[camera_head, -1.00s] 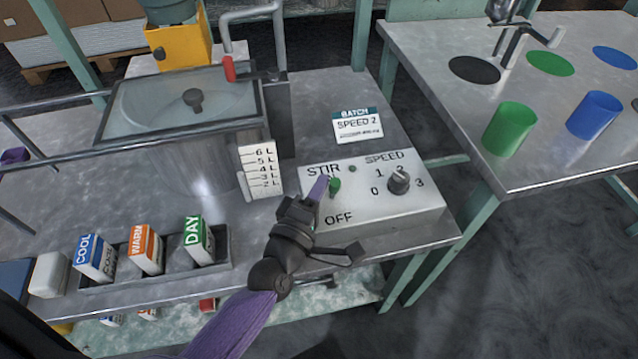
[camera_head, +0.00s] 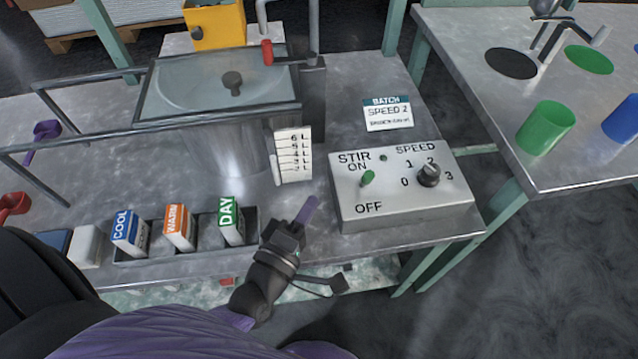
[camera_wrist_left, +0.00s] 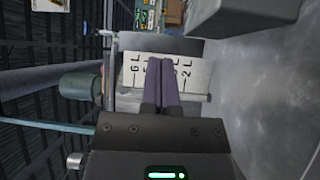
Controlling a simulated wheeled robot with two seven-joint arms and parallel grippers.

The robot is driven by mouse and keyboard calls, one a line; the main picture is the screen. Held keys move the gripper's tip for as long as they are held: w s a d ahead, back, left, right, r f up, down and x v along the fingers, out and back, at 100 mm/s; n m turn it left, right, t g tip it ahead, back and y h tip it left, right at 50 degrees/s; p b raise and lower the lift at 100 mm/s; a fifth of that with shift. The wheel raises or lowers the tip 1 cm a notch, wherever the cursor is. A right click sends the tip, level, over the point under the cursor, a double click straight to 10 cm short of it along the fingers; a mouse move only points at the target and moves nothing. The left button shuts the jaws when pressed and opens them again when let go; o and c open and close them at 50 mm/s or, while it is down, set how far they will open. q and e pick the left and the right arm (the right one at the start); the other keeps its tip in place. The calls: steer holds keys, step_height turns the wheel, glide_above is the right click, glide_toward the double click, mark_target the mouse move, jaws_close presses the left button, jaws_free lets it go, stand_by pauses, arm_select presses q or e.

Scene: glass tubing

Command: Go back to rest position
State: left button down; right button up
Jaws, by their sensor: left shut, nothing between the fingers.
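My left gripper (camera_head: 306,209) is shut and empty, its purple fingers together, in front of and left of the control box. In the left wrist view its closed fingers (camera_wrist_left: 162,82) point toward the litre scale card. The control box (camera_head: 403,196) carries a green STIR switch (camera_head: 368,178), whose lever leans up toward ON, and a SPEED knob (camera_head: 429,174), whose mark seems to be near 2. My right gripper is not in view.
A lidded glass-topped tank (camera_head: 220,90) with a scale card (camera_head: 293,155) stands behind. Cool, warm and day cartons sit in a tray (camera_head: 190,250) to the left. A side table (camera_head: 490,100) holds green (camera_head: 545,128) and blue (camera_head: 624,120) cups.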

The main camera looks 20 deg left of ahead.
arm_select(q)
steer(key=shift+s, duration=0.1)
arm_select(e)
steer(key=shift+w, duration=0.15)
